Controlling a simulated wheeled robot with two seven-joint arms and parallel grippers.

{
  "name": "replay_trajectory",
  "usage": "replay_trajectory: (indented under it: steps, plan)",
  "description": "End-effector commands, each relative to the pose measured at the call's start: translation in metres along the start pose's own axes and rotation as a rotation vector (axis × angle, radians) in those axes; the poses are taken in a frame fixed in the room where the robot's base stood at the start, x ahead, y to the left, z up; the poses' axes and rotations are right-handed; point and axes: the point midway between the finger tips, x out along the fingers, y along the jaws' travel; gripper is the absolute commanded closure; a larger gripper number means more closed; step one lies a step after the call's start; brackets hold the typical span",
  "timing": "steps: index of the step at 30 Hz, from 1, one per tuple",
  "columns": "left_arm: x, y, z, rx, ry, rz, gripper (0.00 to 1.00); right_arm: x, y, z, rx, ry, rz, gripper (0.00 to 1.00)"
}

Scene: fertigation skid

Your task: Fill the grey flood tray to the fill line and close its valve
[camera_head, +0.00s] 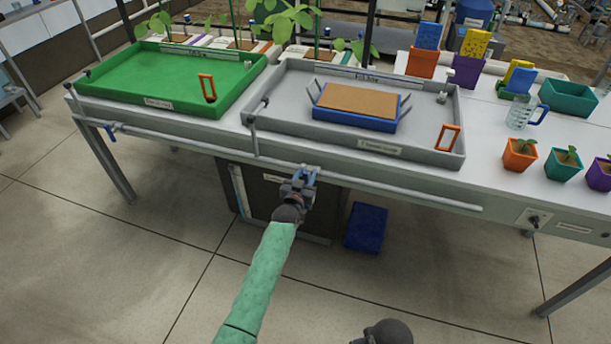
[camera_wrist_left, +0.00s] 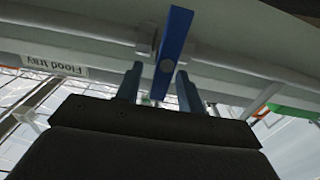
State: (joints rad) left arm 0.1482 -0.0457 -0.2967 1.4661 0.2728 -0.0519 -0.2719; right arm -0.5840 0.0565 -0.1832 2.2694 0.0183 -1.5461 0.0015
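The grey flood tray (camera_head: 290,130) stands on the bench, with an orange frame-shaped piece (camera_head: 448,138) in its right front corner. I cannot make out a water level or a fill line. Its blue valve lever (camera_head: 309,171) is on the pipe below the tray's front. In the left wrist view the lever (camera_wrist_left: 175,45) lies between my left gripper's fingers. My left gripper (camera_head: 301,178) is open around the lever, with gaps visible beside it; its fingers also show in the wrist view (camera_wrist_left: 159,88). The lever's exact angle is hard to tell. My right gripper is not in view.
A blue box with a brown top (camera_head: 358,100) sits inside the grey tray. A green tray (camera_head: 150,75) stands left, with another blue lever (camera_head: 110,131) below it. A clear jug (camera_head: 520,112) and potted plants (camera_head: 519,155) stand right. A blue block (camera_head: 366,227) is under the bench.

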Motion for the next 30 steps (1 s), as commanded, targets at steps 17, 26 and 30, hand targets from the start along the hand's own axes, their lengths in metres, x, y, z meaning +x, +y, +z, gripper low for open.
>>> replay_trajectory:
  steps: [17, 26, 30]
  plan:
    - [0.000, 0.000, 0.000, -0.002, 0.000, 0.000, 1.00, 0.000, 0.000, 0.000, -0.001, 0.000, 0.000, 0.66]
    - [0.000, -0.003, 0.001, -0.099, -0.001, 0.000, 1.00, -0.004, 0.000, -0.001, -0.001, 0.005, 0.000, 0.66]
    - [0.000, -0.006, 0.001, -0.197, -0.001, 0.000, 1.00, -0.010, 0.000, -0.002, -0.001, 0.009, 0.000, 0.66]
